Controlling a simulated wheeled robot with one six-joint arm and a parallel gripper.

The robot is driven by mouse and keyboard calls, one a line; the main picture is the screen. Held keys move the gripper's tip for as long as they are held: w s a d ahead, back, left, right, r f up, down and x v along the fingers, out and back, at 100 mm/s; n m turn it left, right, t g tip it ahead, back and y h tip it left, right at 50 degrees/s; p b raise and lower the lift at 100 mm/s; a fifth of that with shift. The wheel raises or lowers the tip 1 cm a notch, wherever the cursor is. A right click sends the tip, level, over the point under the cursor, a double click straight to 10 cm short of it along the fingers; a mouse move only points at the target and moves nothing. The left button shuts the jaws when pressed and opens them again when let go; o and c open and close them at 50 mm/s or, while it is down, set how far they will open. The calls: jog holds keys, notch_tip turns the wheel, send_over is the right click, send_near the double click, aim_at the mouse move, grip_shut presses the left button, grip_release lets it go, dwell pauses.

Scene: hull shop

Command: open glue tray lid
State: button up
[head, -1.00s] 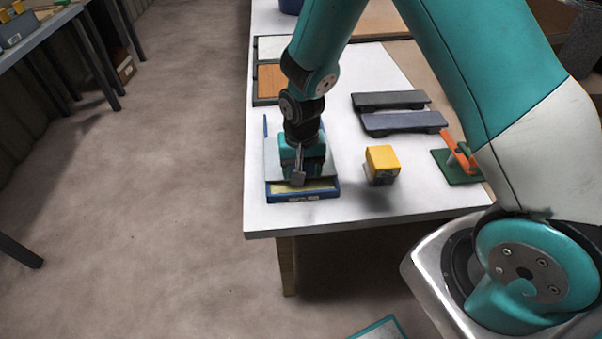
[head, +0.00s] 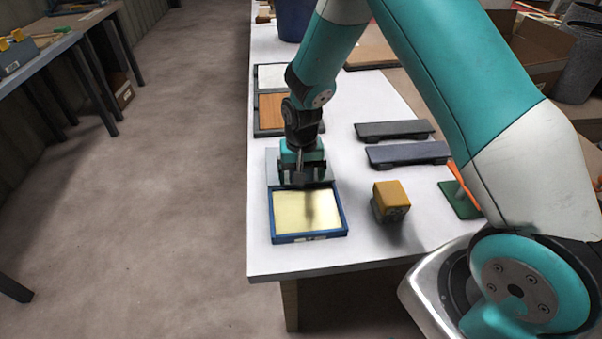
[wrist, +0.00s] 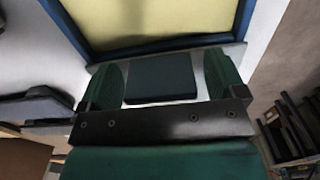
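The glue tray (head: 310,238) has a blue rim and stands on the white table, its pale yellow inside uncovered. It fills the top of the wrist view (wrist: 150,45). The grey lid (head: 273,168) is at the tray's far side, clear of the yellow area and partly hidden by my gripper; its exact tilt is unclear. My gripper (head: 302,185) points down at the tray's far edge, in front of the lid. In the wrist view its green fingers are wide apart, with a dark flat block (wrist: 160,78) between them and narrow light gaps beside it. I see no clear grip.
A yellow block (head: 390,200) stands right of the tray. Two dark slabs (head: 408,152) lie behind it, and a green clamp-like piece (head: 458,200) is farther right. A wood-and-white panelled tray (head: 272,108) lies beyond the lid. The table's left edge is close.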

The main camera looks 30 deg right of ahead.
notch_tip(320, 180, up, 18)
jog(key=shift+f, duration=0.25)
dwell(0.3)
dwell(0.3)
